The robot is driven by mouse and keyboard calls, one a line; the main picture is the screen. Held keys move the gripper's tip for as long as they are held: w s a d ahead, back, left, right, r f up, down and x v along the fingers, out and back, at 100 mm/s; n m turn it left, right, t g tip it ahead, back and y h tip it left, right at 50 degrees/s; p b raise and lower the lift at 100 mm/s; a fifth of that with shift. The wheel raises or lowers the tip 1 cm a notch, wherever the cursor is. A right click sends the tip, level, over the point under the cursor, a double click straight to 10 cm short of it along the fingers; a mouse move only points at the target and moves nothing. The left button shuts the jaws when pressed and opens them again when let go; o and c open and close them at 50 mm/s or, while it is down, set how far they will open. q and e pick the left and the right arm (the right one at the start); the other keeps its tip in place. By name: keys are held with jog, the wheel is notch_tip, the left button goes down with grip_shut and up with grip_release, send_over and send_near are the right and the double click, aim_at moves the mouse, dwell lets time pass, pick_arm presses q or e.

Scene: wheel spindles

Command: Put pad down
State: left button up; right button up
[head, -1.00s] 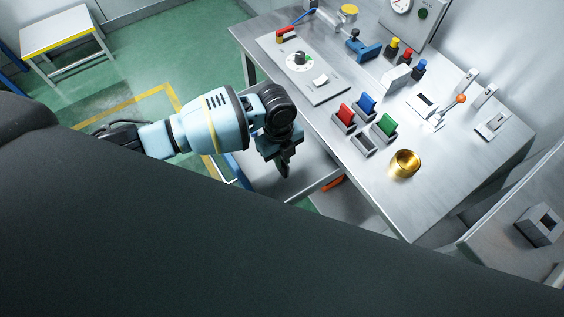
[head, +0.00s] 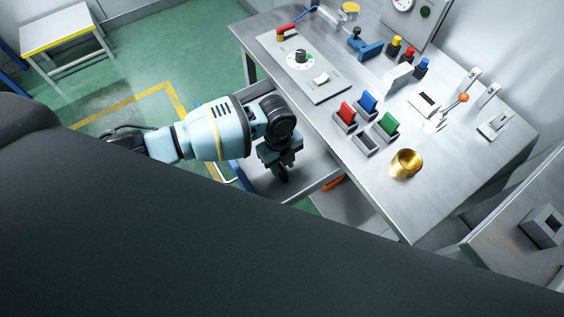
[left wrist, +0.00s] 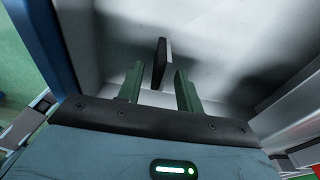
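The pad (left wrist: 161,62) is a thin dark plate in the left wrist view, seen nearly edge-on inside the pale open drawer. My left gripper (left wrist: 159,88) is open, with its two green fingers apart. The pad stands between and just beyond the fingertips, with clear gaps to both fingers. Whether it rests on the drawer floor is hard to tell. In the head view my left gripper (head: 279,165) points down into the drawer (head: 313,170) under the bench's front edge, and its dark parts hide most of the pad. My right gripper is not in view.
The workbench (head: 395,205) carries red, blue and green blocks in holders, a brass cup (head: 406,164) and a knob panel (head: 318,72). The drawer walls stand close around my left gripper. A stool (head: 58,32) stands far left.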

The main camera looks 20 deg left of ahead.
pick_arm(q)
jog(key=shift+r, duration=0.1)
jog(key=shift+r, duration=0.3)
notch_tip(320, 180, up, 12)
jog(key=a+p, duration=0.1)
jog(key=shift+w+f+p, duration=0.25)
jog(key=shift+w+p, duration=0.1)
jog(key=shift+w, duration=0.1)
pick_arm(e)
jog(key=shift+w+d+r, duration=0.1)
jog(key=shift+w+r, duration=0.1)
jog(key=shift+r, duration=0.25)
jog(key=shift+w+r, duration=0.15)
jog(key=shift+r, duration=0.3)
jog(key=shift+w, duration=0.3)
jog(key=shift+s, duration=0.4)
